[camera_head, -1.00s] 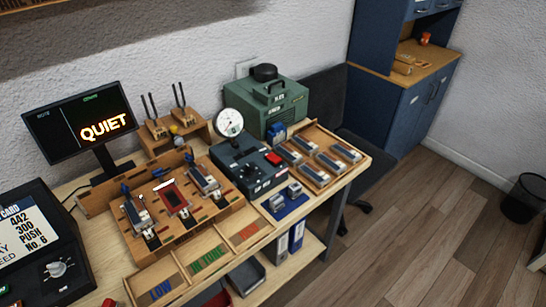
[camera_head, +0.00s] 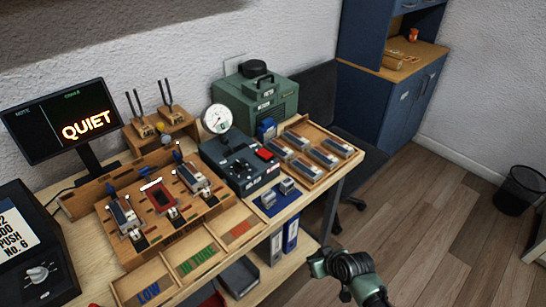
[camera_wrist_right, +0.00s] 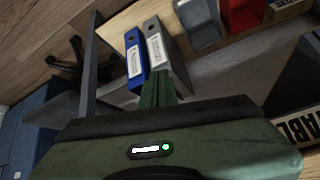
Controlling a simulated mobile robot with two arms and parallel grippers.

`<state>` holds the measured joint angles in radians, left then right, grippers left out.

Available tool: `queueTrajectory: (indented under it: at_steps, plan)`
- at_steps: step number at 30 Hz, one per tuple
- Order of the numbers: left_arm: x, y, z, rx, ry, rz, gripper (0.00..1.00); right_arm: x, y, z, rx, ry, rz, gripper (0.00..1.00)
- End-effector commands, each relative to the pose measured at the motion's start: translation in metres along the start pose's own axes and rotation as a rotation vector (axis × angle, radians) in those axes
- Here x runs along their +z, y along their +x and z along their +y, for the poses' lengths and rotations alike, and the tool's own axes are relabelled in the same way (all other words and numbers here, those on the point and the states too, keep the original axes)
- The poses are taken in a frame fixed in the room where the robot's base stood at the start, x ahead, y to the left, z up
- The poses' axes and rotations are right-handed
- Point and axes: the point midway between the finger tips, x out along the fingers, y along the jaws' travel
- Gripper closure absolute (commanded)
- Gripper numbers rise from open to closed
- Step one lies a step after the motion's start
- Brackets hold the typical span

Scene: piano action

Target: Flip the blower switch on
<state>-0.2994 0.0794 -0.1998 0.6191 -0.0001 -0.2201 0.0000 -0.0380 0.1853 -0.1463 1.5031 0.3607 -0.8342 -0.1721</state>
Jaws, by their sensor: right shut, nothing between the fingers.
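A dark control box (camera_head: 238,164) with a black knob and a round white gauge (camera_head: 217,118) stands on the workbench. A red switch (camera_head: 266,155) sits on its right part; its exact position is too small to tell. A green blower-like machine (camera_head: 257,99) stands behind it, with a small blue part (camera_head: 266,127) at its front. My right gripper (camera_head: 320,262) is low in front of the bench's right end, well apart from the switch. Its green fingers (camera_wrist_right: 158,88) are together and empty in the right wrist view. My left gripper is not in view.
A wooden tray (camera_head: 318,153) of metal blocks lies right of the control box. A blue mat (camera_head: 278,198) with small blocks lies in front. Binders (camera_head: 291,233) stand on the lower shelf.

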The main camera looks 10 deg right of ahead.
Motion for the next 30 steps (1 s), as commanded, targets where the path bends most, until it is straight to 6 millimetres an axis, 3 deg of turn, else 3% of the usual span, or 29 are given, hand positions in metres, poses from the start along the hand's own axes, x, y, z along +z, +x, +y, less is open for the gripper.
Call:
queueTrajectory:
  at_steps: [1,3,10,15,21,25,30]
  plan:
    - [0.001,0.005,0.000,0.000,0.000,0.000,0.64,-0.032,-0.013,-0.003,-0.017,-0.021,0.046,1.00]
    - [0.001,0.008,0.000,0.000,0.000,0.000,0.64,-0.067,-0.033,-0.010,-0.045,-0.050,0.094,1.00]
    - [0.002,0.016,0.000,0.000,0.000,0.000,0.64,-0.146,-0.100,-0.036,-0.117,-0.155,0.218,1.00]
    - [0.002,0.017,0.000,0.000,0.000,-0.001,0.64,-0.219,-0.123,-0.033,-0.156,-0.200,0.349,1.00]
    - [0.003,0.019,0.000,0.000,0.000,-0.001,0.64,-0.292,-0.159,-0.031,-0.195,-0.248,0.495,1.00]
    - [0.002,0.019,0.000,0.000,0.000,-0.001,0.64,-0.317,-0.175,-0.031,-0.210,-0.265,0.548,1.00]
    - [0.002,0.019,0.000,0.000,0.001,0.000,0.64,-0.324,-0.180,-0.032,-0.216,-0.270,0.565,1.00]
